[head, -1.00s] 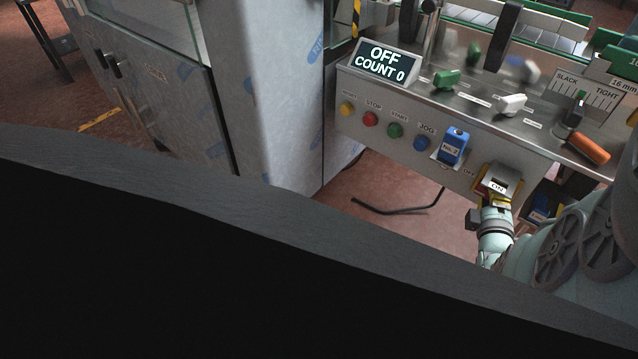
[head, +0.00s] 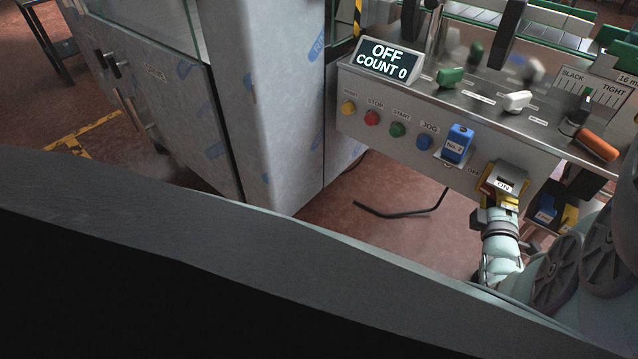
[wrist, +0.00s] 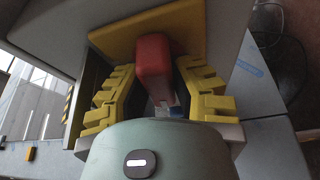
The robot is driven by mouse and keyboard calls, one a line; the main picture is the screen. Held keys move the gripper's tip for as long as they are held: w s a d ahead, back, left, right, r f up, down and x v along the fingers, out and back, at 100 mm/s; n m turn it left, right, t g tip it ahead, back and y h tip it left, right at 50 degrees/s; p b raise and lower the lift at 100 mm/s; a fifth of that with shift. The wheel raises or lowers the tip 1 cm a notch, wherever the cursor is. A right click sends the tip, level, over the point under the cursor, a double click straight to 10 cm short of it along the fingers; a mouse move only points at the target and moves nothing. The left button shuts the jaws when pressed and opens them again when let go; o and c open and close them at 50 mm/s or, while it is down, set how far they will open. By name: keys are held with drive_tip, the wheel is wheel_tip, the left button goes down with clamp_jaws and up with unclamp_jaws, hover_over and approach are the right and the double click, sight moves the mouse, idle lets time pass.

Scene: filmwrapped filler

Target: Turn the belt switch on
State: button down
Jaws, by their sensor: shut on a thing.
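The belt switch is a red handle (wrist: 152,68) on a yellow plate (wrist: 185,28) in the wrist view. In the head view its yellow mount (head: 513,172) sits at the lower right of the grey control panel, with OFF lettering to its left and an ON label on it. My gripper (head: 497,198) reaches it from below and hides part of it. In the wrist view the yellow toothed fingers of my gripper (wrist: 156,80) stand on both sides of the red handle and are shut on it. The display (head: 388,60) reads OFF, COUNT 0.
An orange-handled lever (head: 597,144) is above right. A blue and yellow item (head: 547,208) is close on the right. A black cable (head: 400,213) hangs below.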

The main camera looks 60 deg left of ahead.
drive_tip(key=shift+f+m, duration=0.2)
drive_tip(key=shift+m, duration=0.1)
drive_tip(key=m+b, duration=0.2)
drive_tip(key=shift+f+t+b, duration=0.15)
drive_tip(key=shift+t+b, duration=0.25)
drive_tip(key=m+t+b, duration=0.1)
drive_tip(key=m+b, duration=0.1)
drive_tip(key=m, duration=0.1)
drive_tip(key=m+t+h+b, duration=0.1)
drive_tip(key=m+t+b, duration=0.1)
drive_tip(key=m, duration=0.2)
drive_tip(key=shift+m+b, duration=0.3)
drive_tip(key=m+b, duration=0.1)
drive_tip(key=m, duration=0.1)
drive_tip(key=m+t+h+b, duration=0.1)
drive_tip(key=m, duration=0.2)
drive_tip(key=shift+t+h, duration=0.3)
drive_tip(key=shift+r+m+t+h+b, duration=0.1)
drive_tip(key=shift+m+t+h+b, duration=0.45)
drive_tip(key=shift+m, duration=0.8)
drive_tip(key=shift+r+m+t+h+b, duration=0.1)
drive_tip(key=shift+m+t+h+b, duration=0.1)
drive_tip(key=shift+m+h, duration=0.9)
drive_tip(key=shift+m+y, duration=0.25)
drive_tip(key=shift+m, duration=0.2)
drive_tip(key=c, duration=0.8)
unclamp_jaws()
drive_tip(key=shift+w+r, duration=0.1)
drive_tip(key=shift+c, duration=0.2)
drive_tip(key=shift+o, duration=0.3)
